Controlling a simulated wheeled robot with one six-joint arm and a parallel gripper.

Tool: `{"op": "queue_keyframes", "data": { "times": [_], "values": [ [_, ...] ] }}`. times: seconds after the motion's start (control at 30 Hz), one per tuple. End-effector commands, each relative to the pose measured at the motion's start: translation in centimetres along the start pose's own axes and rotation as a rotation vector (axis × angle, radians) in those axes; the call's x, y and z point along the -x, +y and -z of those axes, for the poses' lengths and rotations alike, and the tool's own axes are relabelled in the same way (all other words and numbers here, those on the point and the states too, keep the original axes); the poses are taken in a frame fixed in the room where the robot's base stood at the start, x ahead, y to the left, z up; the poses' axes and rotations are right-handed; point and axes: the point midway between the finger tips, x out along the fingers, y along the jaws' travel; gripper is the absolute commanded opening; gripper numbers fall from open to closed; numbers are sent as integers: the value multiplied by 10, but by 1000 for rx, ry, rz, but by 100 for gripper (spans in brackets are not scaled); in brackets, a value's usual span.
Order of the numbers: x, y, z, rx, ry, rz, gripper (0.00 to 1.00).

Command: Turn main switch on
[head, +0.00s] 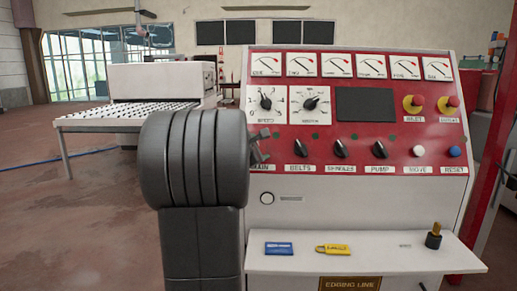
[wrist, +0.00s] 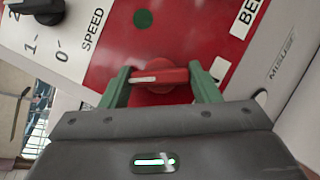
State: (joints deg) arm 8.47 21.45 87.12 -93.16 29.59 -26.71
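The main switch (wrist: 160,77) is a red knob with a white line on its handle, and it shows in the wrist view on the red panel. My gripper (wrist: 160,80) has its two green fingers on either side of it, one at each end of the handle, with no clear gap seen. In the head view, my gripper (head: 262,148) is at the panel's left side above the partly covered MAIN label (head: 260,168). The dark wrist hides most of the switch there.
Black knobs for belts (head: 300,148), spindles (head: 340,147) and pump (head: 380,148) stand to the right in a row. Above are the speed dial (head: 266,103) and two red emergency buttons. A ledge below holds a blue tag (head: 279,248) and a yellow padlock (head: 333,249).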

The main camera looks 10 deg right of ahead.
Motion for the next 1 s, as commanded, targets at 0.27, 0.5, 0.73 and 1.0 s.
{"op": "queue_keyframes", "data": {
  "times": [0.27,0.5,0.73,1.0],
  "values": [
    [0,0,0,-4,0,2,33],
    [1,2,0,-61,0,29,33],
    [1,4,-1,-204,1,99,33],
    [1,5,-2,-433,1,210,33]
  ]
}}
